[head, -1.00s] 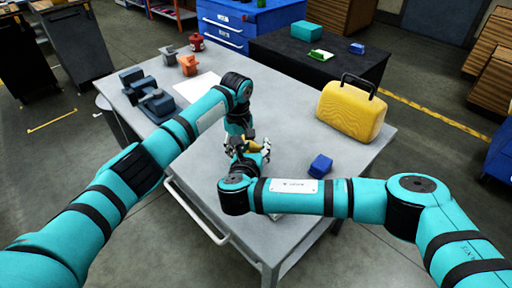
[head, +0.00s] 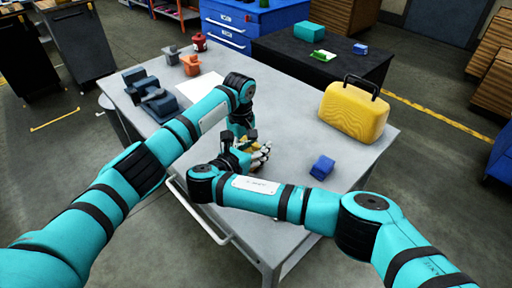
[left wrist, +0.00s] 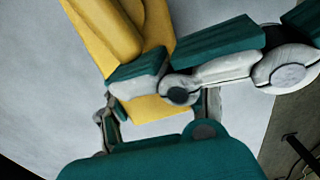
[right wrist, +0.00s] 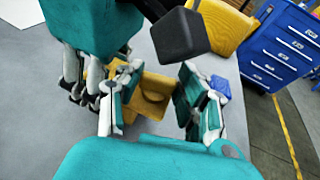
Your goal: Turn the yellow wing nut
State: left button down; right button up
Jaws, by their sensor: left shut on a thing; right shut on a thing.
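Both my grippers meet over the middle of the grey table. A yellow part, which I take for the wing nut, is small and mostly hidden between them in the head view. My right gripper (head: 258,157) is shut on it; in the right wrist view yellow pieces (right wrist: 152,88), one with a round recess, lie between its fingers. My left gripper (left wrist: 158,112) is shut on yellow too; its wrist view shows a large yellow body (left wrist: 105,30) running up from between the fingers. Teal and grey finger links cross that yellow. I cannot tell where the nut ends and its base begins.
A yellow case (head: 355,112) and a blue block (head: 322,167) stand on the grey table (head: 290,225) to the right. Dark blue-grey parts (head: 150,95), orange pieces (head: 190,65) and a white sheet (head: 200,87) lie at the left. The right front is clear.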

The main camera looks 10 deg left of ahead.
jog(key=shift+r, duration=0.1)
jog(key=o, duration=1.2)
jog(key=shift+a, duration=0.1)
